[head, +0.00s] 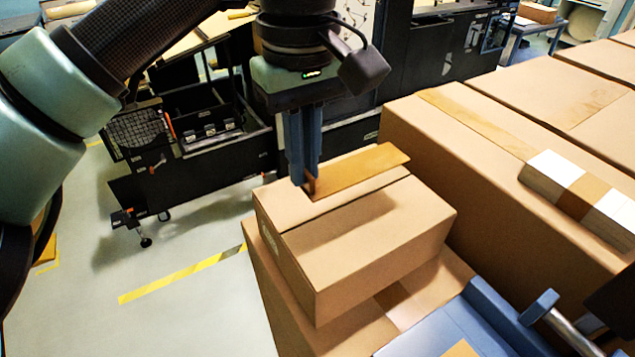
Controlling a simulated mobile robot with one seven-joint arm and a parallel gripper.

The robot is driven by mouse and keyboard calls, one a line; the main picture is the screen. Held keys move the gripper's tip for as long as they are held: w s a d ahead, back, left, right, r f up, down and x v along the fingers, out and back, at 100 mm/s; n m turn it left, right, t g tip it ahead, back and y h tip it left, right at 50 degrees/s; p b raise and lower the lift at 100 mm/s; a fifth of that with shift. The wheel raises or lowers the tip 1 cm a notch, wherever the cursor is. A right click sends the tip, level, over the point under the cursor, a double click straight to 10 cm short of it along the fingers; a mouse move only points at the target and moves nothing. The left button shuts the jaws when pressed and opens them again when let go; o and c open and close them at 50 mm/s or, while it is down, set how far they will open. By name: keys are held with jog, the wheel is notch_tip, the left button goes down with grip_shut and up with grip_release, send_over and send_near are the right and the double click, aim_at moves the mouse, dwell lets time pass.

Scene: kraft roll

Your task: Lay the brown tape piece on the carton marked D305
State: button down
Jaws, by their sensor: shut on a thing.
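My gripper (309,180) points down over the left part of the top of a small carton (370,250). It is shut on one end of the brown tape piece (362,168). The tape piece stretches from the fingers to the right, above the carton's top, and a shadow lies on the carton below it. I cannot tell whether any part of the tape touches the carton. The carton's top shows a seam between its flaps. A faint pale mark shows on its left side, but I cannot read it, so D305 is not confirmed.
The small carton stands on a larger carton (272,290). Big taped cartons (450,140) stand close on the right, with a white-and-brown bundle (575,195) on top. A blue device (440,325) is at the lower right. A black cart (200,150) stands behind; floor at left is clear.

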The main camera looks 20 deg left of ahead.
aim_at(307, 217)
notch_tip(307, 217, down, 5)
jog(key=shift+f+p, duration=0.1)
jog(key=shift+p, duration=0.5)
jog(key=shift+w+f, duration=0.15)
jog(key=shift+f, duration=0.1)
jog(key=shift+f+b, duration=0.15)
jog(key=shift+b, duration=0.2)
jog(key=c, duration=1)
grip_release()
notch_tip(307, 217, up, 13)
jog(key=shift+f+b, duration=0.2)
jog(key=shift+b, duration=0.25)
